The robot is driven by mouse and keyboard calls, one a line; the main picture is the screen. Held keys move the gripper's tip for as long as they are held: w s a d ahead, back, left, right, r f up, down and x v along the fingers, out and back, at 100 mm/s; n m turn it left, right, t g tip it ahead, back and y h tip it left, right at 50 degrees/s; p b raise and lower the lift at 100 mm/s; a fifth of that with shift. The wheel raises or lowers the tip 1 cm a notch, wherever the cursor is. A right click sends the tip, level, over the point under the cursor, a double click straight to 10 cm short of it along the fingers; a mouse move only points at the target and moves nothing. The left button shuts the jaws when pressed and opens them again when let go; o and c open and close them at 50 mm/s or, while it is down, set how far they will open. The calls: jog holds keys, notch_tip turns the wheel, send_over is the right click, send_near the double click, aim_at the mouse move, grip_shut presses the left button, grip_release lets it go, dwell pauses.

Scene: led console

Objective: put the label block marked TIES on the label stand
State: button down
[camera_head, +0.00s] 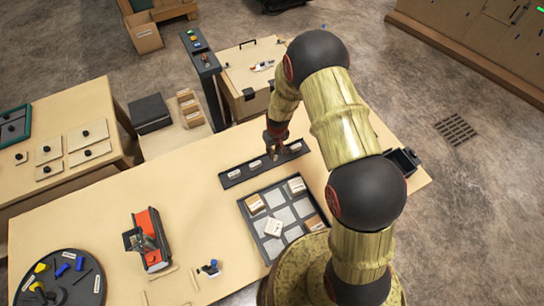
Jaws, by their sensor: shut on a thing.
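My gripper (274,150) points down over the long dark rack (228,181) in the middle of the table. It is shut on a small block, mostly hidden between the fingers, at or just above the rack. Small pale label blocks sit along the rack: one at its left end (234,173), one left of my gripper (254,163) and one to the right (295,147). Their lettering is too small to read, so I cannot tell which is marked TIES. I cannot tell whether this rack is the label stand.
A dark divided tray (249,222) with several small boxes lies in front of the rack. An orange-and-black device (152,240) stands to the left, and a round dark tray (75,290) lies at front left. A dark open bin (404,161) is right of my arm. The table's left middle is clear.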

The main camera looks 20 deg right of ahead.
jog(key=shift+w+a+f, duration=0.15)
jog(key=shift+a+f, duration=0.05)
jog(key=shift+f, duration=0.15)
jog(key=shift+w+f+b, duration=0.15)
jog(key=shift+f+b, duration=0.5)
jog(key=shift+f, duration=0.95)
jog(key=shift+a+f, duration=0.1)
jog(key=c, duration=1.8)
grip_release()
